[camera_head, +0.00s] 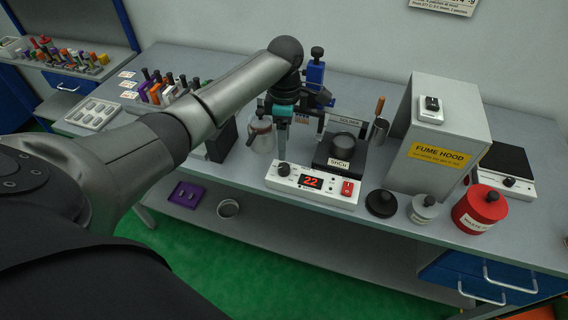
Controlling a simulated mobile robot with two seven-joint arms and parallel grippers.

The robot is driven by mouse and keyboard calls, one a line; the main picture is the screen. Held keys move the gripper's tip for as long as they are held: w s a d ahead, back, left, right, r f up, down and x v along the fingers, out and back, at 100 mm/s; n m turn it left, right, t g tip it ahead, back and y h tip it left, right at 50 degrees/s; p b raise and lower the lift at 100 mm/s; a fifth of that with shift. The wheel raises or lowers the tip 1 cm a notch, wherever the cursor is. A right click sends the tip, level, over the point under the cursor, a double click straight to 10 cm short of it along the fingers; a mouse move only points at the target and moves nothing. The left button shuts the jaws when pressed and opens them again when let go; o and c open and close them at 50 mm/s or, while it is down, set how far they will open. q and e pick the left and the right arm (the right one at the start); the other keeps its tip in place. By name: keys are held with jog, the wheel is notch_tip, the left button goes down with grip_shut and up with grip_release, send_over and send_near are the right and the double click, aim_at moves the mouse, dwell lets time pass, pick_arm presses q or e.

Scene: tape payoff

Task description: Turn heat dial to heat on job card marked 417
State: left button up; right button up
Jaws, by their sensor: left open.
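A white hot-plate control box (312,187) sits at the front edge of the bench. Its black heat dial (284,169) is on the left of the panel, with a red display reading 22 (311,181) and a red switch (347,188) to the right. My left gripper (283,150) points down just above and behind the dial. It is open and appears apart from the dial, though the gap is hard to judge. Small white cards (128,85) lie at the back left; their print is too small to read, so I cannot tell which is 417. My right gripper is not in view.
A metal jug (261,134) is left of my gripper. A fume hood (438,135), a black lid (381,203) and a red canister (478,209) are to the right.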

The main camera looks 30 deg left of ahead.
aim_at(284, 166)
pick_arm(q)
jog(key=f, duration=0.4)
jog(key=f+b, duration=0.1)
jog(key=f, duration=0.3)
jog(key=shift+s+d, duration=0.15)
jog(key=shift+s, duration=0.05)
jog(key=shift+c, duration=0.2)
grip_shut()
